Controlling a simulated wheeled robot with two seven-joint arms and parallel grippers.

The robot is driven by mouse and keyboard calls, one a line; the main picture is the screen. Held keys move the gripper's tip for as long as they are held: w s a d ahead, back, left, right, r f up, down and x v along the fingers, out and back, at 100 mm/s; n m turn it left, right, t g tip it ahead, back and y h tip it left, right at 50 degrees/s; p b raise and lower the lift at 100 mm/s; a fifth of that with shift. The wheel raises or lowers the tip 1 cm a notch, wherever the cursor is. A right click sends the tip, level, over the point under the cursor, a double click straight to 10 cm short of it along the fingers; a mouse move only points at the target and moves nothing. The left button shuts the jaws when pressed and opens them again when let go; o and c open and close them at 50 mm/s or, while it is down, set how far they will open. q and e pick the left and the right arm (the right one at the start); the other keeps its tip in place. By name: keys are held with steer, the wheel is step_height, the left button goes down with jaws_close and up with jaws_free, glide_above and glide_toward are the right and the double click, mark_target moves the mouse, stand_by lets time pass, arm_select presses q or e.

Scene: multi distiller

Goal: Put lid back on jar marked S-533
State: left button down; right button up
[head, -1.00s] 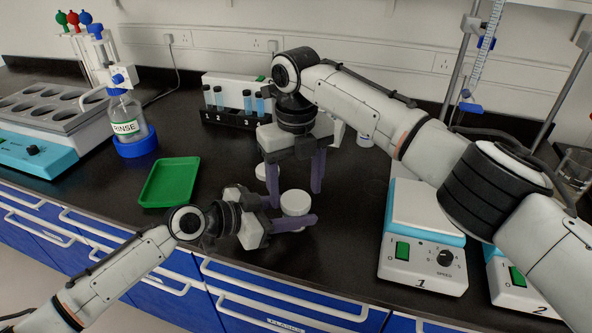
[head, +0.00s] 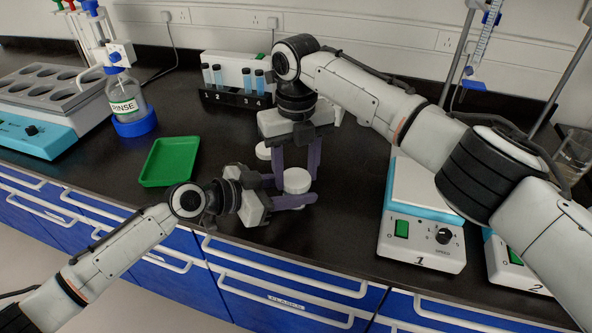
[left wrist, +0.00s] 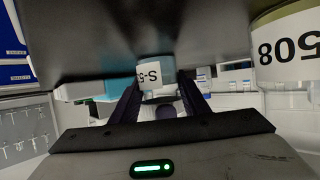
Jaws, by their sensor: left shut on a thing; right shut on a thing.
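The jar marked S-533 (left wrist: 147,72) shows its label, partly readable as "S-5", between my left fingers in the left wrist view, where the bench appears at the top. My left gripper (head: 292,202) is shut on this jar, low over the bench. A white round lid (head: 297,181) lies directly above the left fingers and hides the jar from the head camera. My right gripper (head: 297,172) points down from above, its purple fingers shut on the lid's sides. I cannot tell whether the lid is seated on the jar.
A second jar, labelled 508 (left wrist: 287,48), stands close behind; its white top (head: 263,151) shows partly behind my right fingers. A green tray (head: 170,161) lies to the left, a test-tube rack (head: 232,97) behind, and a stirrer (head: 419,247) to the right.

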steer(key=shift+m, duration=1.2)
steer(key=o, duration=1.2)
steer(key=shift+c, duration=0.2)
steer(key=shift+r, duration=2.25)
steer(key=shift+c, duration=0.3)
